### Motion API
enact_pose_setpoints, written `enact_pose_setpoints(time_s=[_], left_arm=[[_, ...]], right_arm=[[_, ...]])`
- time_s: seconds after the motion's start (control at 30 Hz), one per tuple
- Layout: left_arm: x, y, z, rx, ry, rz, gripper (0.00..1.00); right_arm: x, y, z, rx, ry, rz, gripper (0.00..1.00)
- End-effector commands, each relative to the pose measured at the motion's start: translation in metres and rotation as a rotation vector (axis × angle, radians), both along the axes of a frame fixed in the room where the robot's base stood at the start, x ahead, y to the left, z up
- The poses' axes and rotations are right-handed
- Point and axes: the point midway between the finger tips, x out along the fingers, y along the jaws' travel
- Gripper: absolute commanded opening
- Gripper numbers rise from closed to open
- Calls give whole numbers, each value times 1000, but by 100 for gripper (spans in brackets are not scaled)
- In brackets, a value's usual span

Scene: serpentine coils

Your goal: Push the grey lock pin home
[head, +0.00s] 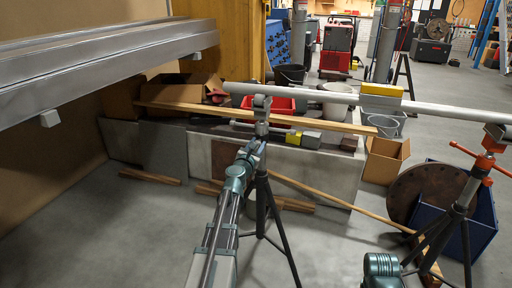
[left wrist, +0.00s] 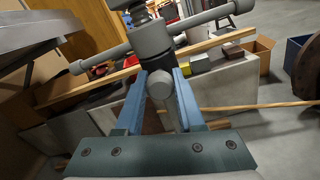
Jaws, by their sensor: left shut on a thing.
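My left gripper (head: 259,142) reaches from the bottom of the head view to the upper part of a grey tripod stand (head: 262,205). In the left wrist view its two blue fingers (left wrist: 161,77) are shut on the grey lock pin (left wrist: 160,87), whose round end faces the camera. The pin sits just below a grey collar (left wrist: 150,38) with a grey crossbar through it. How deep the pin sits is hidden. The pin is too small to make out in the head view. My right gripper is not in view.
A long grey pipe (head: 320,96) with a yellow band lies across the left stand and a red-handled stand (head: 462,205) at right. Wooden planks, a red bin (head: 283,105) and a cardboard box (head: 386,160) lie behind. Grey metal beams (head: 110,65) overhang the left. Front-left floor is clear.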

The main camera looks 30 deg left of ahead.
Motion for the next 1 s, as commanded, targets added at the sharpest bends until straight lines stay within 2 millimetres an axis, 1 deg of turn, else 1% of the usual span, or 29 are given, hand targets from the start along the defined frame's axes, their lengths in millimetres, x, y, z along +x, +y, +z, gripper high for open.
enact_pose_setpoints(time_s=[0.07, 0.1, 0.23, 0.27, 0.57, 0.67, 0.77, 0.87, 1.0], left_arm=[[3, 1, 0, -1, 0, 1, 0], [3, 2, 0, -1, 0, 1, 41], [3, 1, 0, -1, 0, 1, 64], [2, 1, 0, -1, 0, 1, 68], [1, 1, 0, -1, 0, 1, 68], [-3, 0, 0, -1, 0, 1, 68], [-10, -2, 0, -1, 0, 1, 68], [-23, -5, 0, -1, 0, 1, 68], [-48, -11, 0, -1, 0, 1, 68]], right_arm=[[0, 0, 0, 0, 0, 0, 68], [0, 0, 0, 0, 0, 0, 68], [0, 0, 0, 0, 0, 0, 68], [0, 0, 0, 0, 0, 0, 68], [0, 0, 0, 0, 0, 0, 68], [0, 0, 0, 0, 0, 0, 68], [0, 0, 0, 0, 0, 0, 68], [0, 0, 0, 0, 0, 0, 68], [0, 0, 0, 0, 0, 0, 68]])
